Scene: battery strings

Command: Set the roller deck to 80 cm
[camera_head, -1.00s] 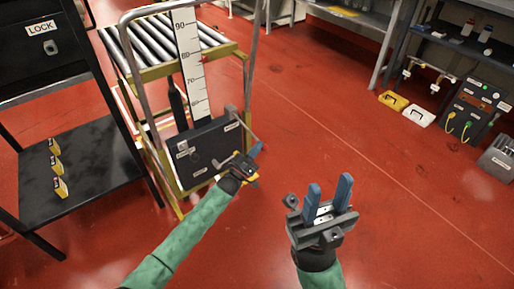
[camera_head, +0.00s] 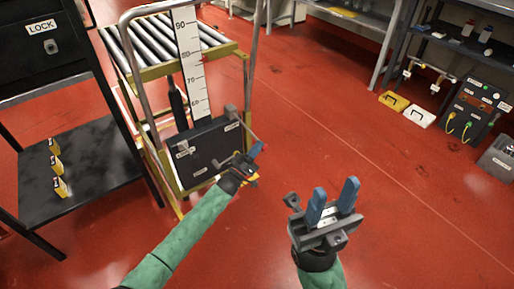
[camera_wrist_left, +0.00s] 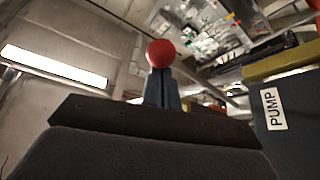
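The roller deck (camera_head: 150,42) stands at the upper left on a yellow-framed cart. Below is a dark pump box (camera_head: 208,150). My left gripper (camera_head: 256,151) is at the box's right side by the lever. In the left wrist view its blue fingers (camera_wrist_left: 161,88) are close together at a red ball knob (camera_wrist_left: 160,53) and seem shut on it. My right gripper (camera_head: 333,198) is open and empty.
A PUMP label (camera_wrist_left: 273,108) shows right in the wrist view. Yellow and white cases (camera_head: 394,101) lie far right. The red floor between is clear.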

